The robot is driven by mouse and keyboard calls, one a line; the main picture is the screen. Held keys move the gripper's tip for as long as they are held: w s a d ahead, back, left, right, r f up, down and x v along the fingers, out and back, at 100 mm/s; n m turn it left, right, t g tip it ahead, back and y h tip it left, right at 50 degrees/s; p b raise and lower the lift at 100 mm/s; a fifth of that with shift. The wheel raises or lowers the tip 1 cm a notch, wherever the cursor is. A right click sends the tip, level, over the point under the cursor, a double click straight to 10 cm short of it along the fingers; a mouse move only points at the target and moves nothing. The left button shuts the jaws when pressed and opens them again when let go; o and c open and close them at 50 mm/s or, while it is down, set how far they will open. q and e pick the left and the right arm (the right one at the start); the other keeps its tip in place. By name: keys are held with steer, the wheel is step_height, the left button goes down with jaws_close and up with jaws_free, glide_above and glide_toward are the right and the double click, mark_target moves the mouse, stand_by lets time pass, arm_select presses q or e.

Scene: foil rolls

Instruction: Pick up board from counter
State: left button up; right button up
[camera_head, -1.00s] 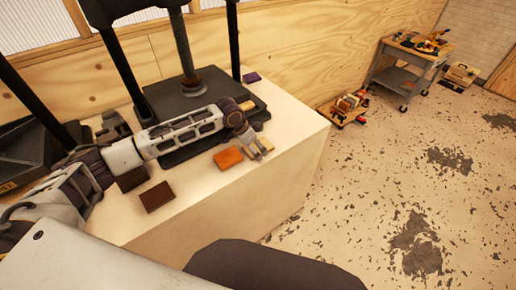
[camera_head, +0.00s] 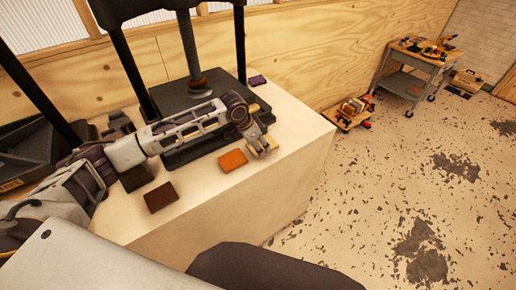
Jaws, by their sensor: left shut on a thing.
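My left arm reaches in from the left across the pale counter (camera_head: 295,165). My left gripper (camera_head: 264,150) is over the counter's right part, fingers pointing down, shut on a small pale board (camera_head: 271,144) that its fingers mostly hide. Whether the board touches the counter is hard to tell. A brown board (camera_head: 160,197) and a darker board (camera_head: 136,178) lie further left. A purple piece (camera_head: 257,80) lies at the back. My right gripper is not in view.
A black press-like machine (camera_head: 205,105) with upright posts stands on the counter behind my arm. A low wooden cart (camera_head: 352,114) and a grey tool trolley (camera_head: 408,78) stand on the floor at the back right. The floor right of the counter is open.

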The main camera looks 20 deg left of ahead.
arm_select(q)
steer(key=shift+r, duration=3.55)
